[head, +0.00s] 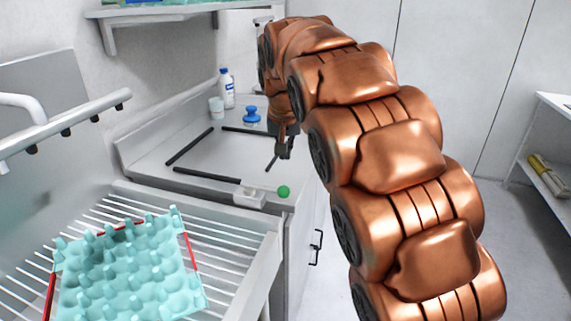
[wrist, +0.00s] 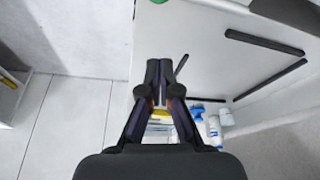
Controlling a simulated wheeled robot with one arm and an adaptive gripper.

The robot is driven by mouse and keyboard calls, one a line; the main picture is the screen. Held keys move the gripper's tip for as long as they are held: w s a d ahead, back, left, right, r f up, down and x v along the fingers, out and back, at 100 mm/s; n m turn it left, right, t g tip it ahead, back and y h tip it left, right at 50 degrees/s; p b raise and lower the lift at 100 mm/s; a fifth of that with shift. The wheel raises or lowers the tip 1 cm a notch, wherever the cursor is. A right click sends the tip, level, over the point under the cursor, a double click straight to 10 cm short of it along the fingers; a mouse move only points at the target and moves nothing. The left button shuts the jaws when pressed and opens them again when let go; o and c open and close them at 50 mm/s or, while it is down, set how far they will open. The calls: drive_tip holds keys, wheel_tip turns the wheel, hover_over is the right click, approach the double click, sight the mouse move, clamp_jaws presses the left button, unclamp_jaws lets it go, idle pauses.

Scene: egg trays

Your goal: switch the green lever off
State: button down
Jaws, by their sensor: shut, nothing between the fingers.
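The green lever's round knob (head: 284,191) sits at the right front corner of the white counter, beside a small white box (head: 250,196). The knob also shows, cut off, at the top edge of the wrist view (wrist: 177,2). The lever's shaft is hard to make out. My gripper (head: 284,154) points down over the right edge of the counter, behind the knob and apart from it. In the wrist view my gripper (wrist: 159,68) has its fingertips together with nothing between them.
Black bars (head: 206,174) mark an outline on the counter. A blue-topped object (head: 252,115), a white bottle (head: 227,88) and a cup (head: 216,107) stand at the back. A turquoise egg tray (head: 130,268) lies on the wire rack (head: 235,240) at front left. Floor is open to the right.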

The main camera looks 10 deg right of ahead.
drive_tip(key=v, duration=0.3)
drive_tip(key=shift+s, duration=0.1)
idle(0.3)
drive_tip(key=s+f+n+g+p, duration=0.1)
drive_tip(key=s+f+g+p, duration=0.1)
drive_tip(key=s, duration=1.1)
drive_tip(key=s+d+f+n+g+p, duration=0.1)
drive_tip(key=s+f+p, duration=0.2)
drive_tip(key=s, duration=1.1)
drive_tip(key=s+f+n+g+y+p, duration=0.1)
drive_tip(key=s+f+g+p, duration=0.1)
drive_tip(key=s, duration=1.2)
wheel_tip(320, 180, down, 2)
drive_tip(key=shift+d+f+g+p, duration=0.2)
drive_tip(key=shift+d+g+p, duration=0.15)
drive_tip(key=shift+p, duration=0.4)
